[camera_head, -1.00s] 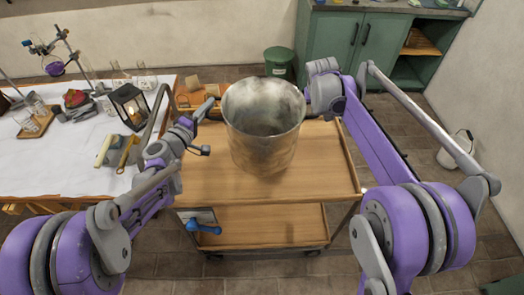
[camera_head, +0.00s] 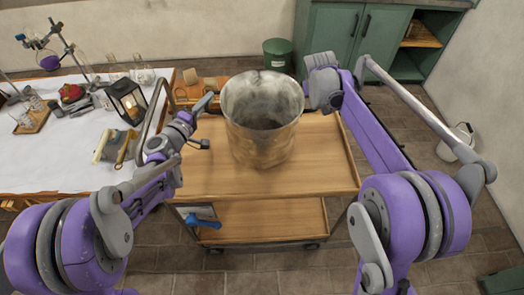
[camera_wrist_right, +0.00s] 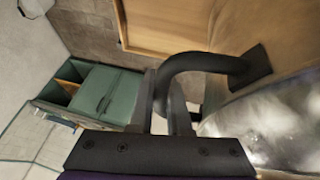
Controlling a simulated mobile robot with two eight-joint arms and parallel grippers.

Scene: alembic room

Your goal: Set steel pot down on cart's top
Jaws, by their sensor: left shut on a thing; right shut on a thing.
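The steel pot (camera_head: 262,140), a tall open metal vessel, is upright over the middle of the wooden cart's top (camera_head: 205,178). I cannot tell whether its base touches the wood. My left gripper (camera_head: 207,104) is at the pot's left side; its grip is partly hidden. My right gripper (camera_head: 311,99) is at the pot's right side. In the right wrist view, the right gripper (camera_wrist_right: 166,105) is shut on the pot's dark curved handle (camera_wrist_right: 205,62). The pot's shiny wall (camera_wrist_right: 275,120) shows at the right there.
The cart has a lower shelf (camera_head: 270,220) and a blue-handled thing (camera_head: 203,221) at its front. A white-covered table (camera_head: 55,165) with a lantern (camera_head: 127,103) and glassware stands at left. A green bin (camera_head: 278,54) and green cabinet (camera_head: 345,38) stand behind. The cart top's right part looks clear.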

